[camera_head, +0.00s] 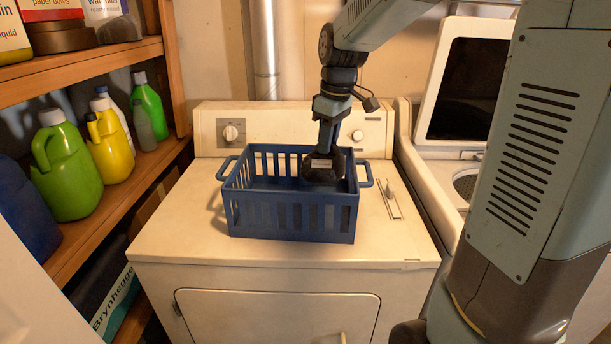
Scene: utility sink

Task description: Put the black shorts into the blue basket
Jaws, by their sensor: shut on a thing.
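The blue basket (290,232) stands upright on top of the cream dryer. It has slotted walls and a handle at each side. My gripper (322,172) points down into the right half of the basket, near its back wall. Its dark lower part is inside the basket, and the fingertips are hidden behind the front wall. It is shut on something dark. I cannot make out the black shorts clearly; they are dark against my dark gripper and the basket's shaded inside.
The dryer top (180,225) is clear left and in front of the basket. A wooden shelf (90,230) with several bottles stands at the left. A washer with a raised lid (465,85) is at the right, partly behind my arm.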

